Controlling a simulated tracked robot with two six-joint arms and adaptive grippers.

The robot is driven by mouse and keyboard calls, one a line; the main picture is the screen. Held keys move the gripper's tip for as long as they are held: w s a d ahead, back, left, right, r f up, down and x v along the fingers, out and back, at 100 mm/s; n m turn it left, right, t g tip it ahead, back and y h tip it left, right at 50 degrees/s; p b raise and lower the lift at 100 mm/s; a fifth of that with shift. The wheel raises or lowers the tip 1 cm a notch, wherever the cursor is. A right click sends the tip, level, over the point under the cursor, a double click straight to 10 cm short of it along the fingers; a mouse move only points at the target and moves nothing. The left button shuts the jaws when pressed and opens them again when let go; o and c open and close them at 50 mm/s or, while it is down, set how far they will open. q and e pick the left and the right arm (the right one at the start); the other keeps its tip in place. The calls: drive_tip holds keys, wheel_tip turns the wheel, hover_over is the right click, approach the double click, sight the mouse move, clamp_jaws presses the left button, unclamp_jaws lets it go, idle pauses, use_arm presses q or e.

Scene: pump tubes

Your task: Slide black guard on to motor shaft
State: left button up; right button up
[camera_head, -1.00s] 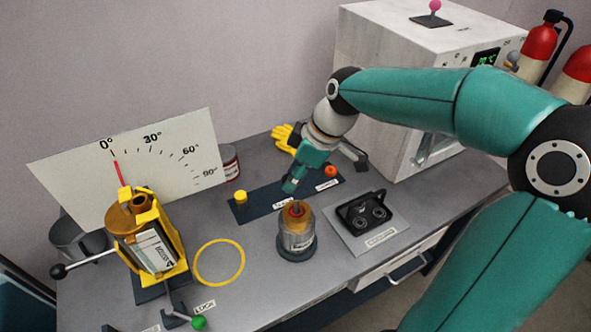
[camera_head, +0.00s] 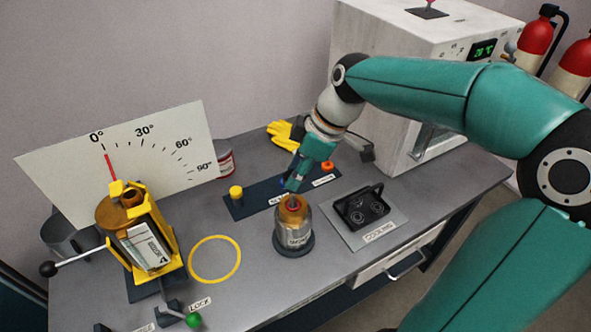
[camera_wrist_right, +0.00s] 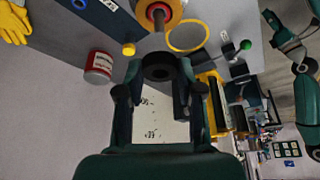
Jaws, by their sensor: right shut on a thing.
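My right gripper (camera_head: 293,184) points down just above the motor (camera_head: 294,237), a metallic cylinder with a copper-coloured top and a reddish centre. In the right wrist view its fingers (camera_wrist_right: 160,88) are shut on the black guard (camera_wrist_right: 158,66), a short dark ring. The motor's copper top with the shaft in its middle (camera_wrist_right: 158,14) shows beyond the guard, and the two look apart in that view. My left gripper cannot be made out.
The yellow clamp fixture (camera_head: 140,240) and dial board (camera_head: 120,150) stand left. A yellow ring (camera_head: 215,280) marks the table. A black part rests on the cooling plate (camera_head: 380,237) right of the motor. A button strip (camera_head: 250,208) and red-white can (camera_head: 225,160) are behind.

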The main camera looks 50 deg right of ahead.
drive_tip(key=shift+f+b, duration=1.5)
drive_tip(key=shift+f, duration=0.5)
drive_tip(key=shift+b, duration=0.35)
idle(0.3)
drive_tip(key=shift+f+b, duration=1.2)
drive_tip(key=shift+f, duration=0.1)
drive_tip(key=o, duration=0.9)
drive_tip(key=shift+r, duration=0.1)
drive_tip(key=v, duration=1.2)
